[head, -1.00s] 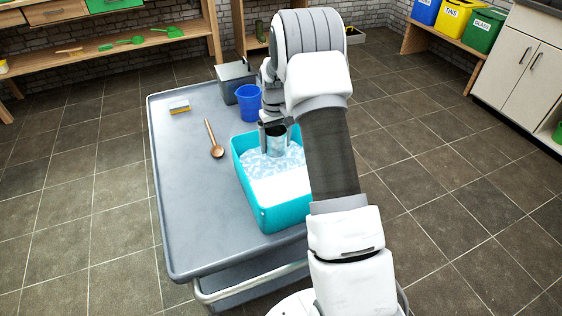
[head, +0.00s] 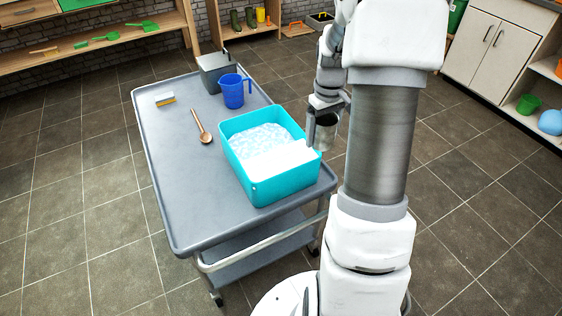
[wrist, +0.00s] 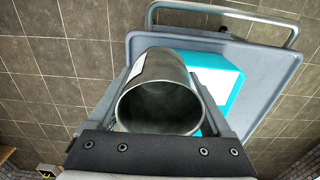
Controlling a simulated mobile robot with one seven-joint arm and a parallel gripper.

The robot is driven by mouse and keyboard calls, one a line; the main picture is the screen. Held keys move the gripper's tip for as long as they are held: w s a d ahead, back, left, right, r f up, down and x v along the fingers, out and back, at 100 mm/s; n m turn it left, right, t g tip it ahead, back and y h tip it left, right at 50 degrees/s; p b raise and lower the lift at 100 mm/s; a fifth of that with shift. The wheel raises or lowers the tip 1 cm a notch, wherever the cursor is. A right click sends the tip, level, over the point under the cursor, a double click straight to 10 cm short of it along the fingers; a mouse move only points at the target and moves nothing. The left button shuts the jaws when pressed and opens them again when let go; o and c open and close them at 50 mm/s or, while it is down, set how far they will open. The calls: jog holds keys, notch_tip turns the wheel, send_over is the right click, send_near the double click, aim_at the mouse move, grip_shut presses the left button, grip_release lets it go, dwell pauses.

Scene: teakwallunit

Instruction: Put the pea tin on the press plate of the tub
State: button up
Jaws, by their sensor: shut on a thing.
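My gripper (head: 323,135) is shut on a grey metal tin (head: 324,133), just past the right side of the tub. In the wrist view the tin (wrist: 158,95) sits between the two fingers, its open, hollow-looking end facing the camera, with a strip of pale label at its side. The turquoise tub (head: 262,190) stands on the grey cart. Bubbly pale suds (head: 258,138) fill its far part. A smooth white area (head: 282,161), possibly the press plate, covers its near part. The tub also shows behind the tin in the wrist view (wrist: 233,85).
The grey cart top (head: 185,190) is clear at left and front. A blue jug (head: 232,93) and a dark grey box (head: 216,70) stand behind the tub. A wooden spoon (head: 202,128) and a yellow-white brush or sponge (head: 165,99) lie to the left.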

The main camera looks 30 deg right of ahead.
jog(key=b, duration=0.3)
send_over(281, 161)
notch_tip(281, 161, down, 7)
jog(key=shift+r, duration=0.1)
jog(key=shift+f+b, duration=0.65)
jog(key=shift+f, duration=1.4)
jog(key=shift+f, duration=0.2)
jog(key=o, duration=1.3)
